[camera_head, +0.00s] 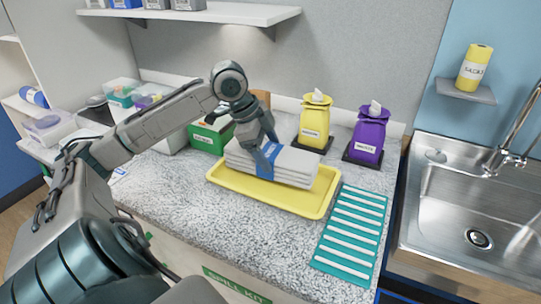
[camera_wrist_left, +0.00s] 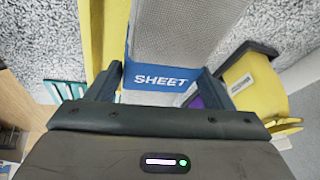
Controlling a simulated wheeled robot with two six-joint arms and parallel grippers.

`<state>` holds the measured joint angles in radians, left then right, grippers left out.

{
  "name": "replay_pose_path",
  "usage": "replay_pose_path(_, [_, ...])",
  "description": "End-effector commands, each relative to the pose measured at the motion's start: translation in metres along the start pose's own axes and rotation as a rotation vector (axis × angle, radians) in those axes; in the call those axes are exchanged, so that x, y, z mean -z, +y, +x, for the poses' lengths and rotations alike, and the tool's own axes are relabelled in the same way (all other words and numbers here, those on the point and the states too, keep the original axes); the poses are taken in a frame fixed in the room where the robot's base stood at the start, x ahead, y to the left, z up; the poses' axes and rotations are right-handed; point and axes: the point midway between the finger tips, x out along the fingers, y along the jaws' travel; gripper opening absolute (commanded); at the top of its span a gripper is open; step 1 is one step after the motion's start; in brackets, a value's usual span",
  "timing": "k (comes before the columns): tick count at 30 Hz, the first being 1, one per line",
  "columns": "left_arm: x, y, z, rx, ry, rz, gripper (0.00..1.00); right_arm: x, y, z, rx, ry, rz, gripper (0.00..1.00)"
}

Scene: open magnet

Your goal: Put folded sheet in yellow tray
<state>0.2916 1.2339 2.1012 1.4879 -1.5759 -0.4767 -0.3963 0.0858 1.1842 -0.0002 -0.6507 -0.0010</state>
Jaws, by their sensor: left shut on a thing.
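The folded sheet (camera_head: 295,167) is a white-grey stack with a blue band, over the yellow tray (camera_head: 262,195) on the counter. I cannot tell whether it rests on the tray floor or is held just above it. My left gripper (camera_head: 268,158) is shut on the sheet at its blue band. In the left wrist view the sheet (camera_wrist_left: 190,40) lies between my fingers (camera_wrist_left: 160,85), its band marked "SHEET". The yellow tray (camera_wrist_left: 98,30) shows beside it there. My right gripper is not in view.
A yellow dispenser (camera_head: 314,122) and a purple dispenser (camera_head: 367,137) stand behind the tray. A green box (camera_head: 208,138) is at the left. A teal rack with white strips (camera_head: 352,232) lies right of the tray, before the sink (camera_head: 475,205). The counter's front (camera_head: 200,220) is clear.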

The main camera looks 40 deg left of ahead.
Motion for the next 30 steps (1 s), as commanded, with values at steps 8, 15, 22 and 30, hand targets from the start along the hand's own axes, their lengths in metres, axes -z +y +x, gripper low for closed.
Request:
replay_pose_path(8, [0.004,0.0,0.008,-0.003,-0.001,-0.005,0.39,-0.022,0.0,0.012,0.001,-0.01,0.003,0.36])
replay_pose_path(15, [-0.007,0.004,0.033,-0.001,-0.002,-0.004,0.39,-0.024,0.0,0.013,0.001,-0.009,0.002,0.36])
replay_pose_path(22, [-0.008,0.004,0.034,0.001,-0.001,-0.003,0.39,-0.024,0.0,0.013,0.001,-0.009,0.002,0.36])
replay_pose_path(30, [-0.008,0.004,0.035,0.0,-0.001,-0.003,0.99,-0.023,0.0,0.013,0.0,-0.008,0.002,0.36])
